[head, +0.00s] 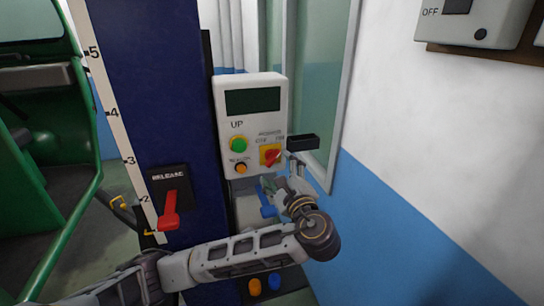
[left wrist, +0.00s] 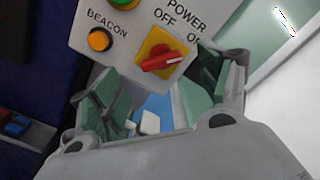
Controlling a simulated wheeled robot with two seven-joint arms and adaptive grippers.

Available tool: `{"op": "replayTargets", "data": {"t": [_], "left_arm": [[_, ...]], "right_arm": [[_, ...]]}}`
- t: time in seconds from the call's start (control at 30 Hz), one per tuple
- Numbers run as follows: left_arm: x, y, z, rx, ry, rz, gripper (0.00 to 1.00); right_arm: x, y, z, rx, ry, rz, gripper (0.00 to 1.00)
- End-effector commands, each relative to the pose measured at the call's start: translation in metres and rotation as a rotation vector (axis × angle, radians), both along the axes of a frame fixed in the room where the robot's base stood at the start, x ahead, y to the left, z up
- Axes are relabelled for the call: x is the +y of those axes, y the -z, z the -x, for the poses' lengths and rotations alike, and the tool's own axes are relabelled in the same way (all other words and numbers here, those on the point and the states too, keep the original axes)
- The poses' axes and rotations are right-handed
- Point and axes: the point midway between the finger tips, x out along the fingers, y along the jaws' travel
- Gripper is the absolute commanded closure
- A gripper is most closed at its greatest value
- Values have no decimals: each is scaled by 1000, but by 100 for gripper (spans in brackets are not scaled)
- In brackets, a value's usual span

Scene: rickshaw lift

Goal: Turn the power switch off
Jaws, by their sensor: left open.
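The power switch (head: 270,154) is a red rotary handle on a yellow plate, low on the right of a white control box (head: 250,105). In the left wrist view the switch (left wrist: 160,61) shows below the POWER, OFF and ON labels. Its handle lies slanted, with the right end towards the ON side. My left gripper (head: 283,168) is in front of the box's lower right, close to the switch. In the left wrist view its open fingers (left wrist: 155,92) stand to either side below the switch, with nothing between them. I cannot tell whether they touch the box. My right gripper is not in view.
A green UP button (head: 239,144) and an orange BEACON button (head: 240,168) sit left of the switch. A red release lever (head: 170,207) hangs on the blue column (head: 150,90). A green vehicle (head: 40,190) stands at left, a blue-and-white wall (head: 420,120) at right.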

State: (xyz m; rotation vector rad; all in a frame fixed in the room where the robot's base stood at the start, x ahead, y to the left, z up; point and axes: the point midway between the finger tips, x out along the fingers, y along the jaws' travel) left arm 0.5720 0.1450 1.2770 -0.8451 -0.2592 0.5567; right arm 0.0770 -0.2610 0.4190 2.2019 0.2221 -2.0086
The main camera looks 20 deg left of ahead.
Motion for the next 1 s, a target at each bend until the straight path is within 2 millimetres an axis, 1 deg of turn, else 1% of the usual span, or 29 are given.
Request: {"op": "replayTargets", "data": {"t": [0.03, 0.3, 0.5, 0.7, 1.0], "left_arm": [[4, -2, -6, 1, -1, -2, 23], [25, -2, -35, -1, -2, -2, 23], [35, -2, -52, 1, 0, -1, 23], [41, 0, -60, 0, 1, 0, 23], [41, 0, -61, -1, 1, 1, 23]], "right_arm": [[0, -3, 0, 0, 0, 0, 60], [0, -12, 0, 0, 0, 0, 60], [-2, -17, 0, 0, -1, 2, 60], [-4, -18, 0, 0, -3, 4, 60], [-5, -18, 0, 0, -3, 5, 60]]}}
